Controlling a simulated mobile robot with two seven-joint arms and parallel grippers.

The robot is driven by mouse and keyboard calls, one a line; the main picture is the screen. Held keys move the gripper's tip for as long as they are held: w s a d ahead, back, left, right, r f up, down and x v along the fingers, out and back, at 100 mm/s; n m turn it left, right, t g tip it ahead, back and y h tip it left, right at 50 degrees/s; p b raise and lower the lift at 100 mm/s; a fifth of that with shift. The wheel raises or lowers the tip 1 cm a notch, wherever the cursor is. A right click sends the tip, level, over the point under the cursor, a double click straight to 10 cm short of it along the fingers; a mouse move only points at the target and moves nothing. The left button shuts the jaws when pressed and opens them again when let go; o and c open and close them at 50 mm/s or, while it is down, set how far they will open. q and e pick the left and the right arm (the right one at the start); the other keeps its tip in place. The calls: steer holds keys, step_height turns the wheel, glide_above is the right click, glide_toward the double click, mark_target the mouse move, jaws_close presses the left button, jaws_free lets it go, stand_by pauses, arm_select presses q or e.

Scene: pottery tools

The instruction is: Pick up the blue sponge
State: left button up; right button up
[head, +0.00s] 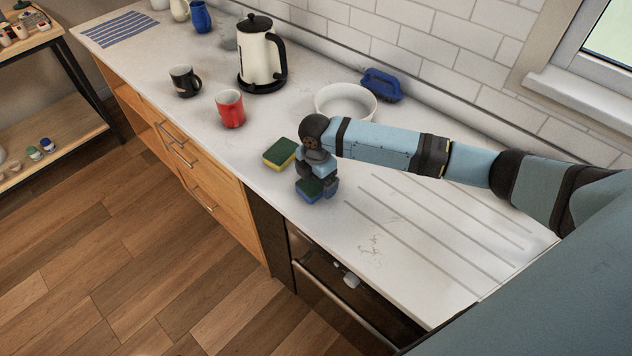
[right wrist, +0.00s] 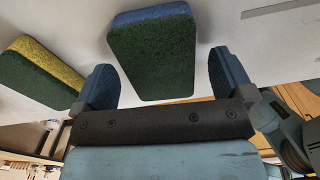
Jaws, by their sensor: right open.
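The blue sponge (head: 309,189) has a dark green top and lies on the white counter near its front edge. In the right wrist view the blue sponge (right wrist: 152,58) shows its green face and a blue strip along its far edge. My right gripper (head: 317,184) is over it, pointing down, and hides part of it in the head view. In the right wrist view the right gripper (right wrist: 163,66) is open, with one finger on each side of the sponge and gaps between. My left gripper is not in view.
A yellow sponge (head: 280,154) with a green top lies close by to the left. The grooved counter (head: 430,225) is clear.

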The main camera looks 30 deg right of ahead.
steer(key=shift+c, duration=0.7)
steer(key=c, duration=0.6)
step_height(320, 180, up, 20)
steer(key=shift+b, duration=0.85)
steer(key=shift+f, duration=0.2)
steer(key=shift+f+b, duration=0.8)
steer(key=shift+f, duration=4.85)
steer(key=shift+f+b, duration=0.85)
steer(key=shift+f, duration=3.35)
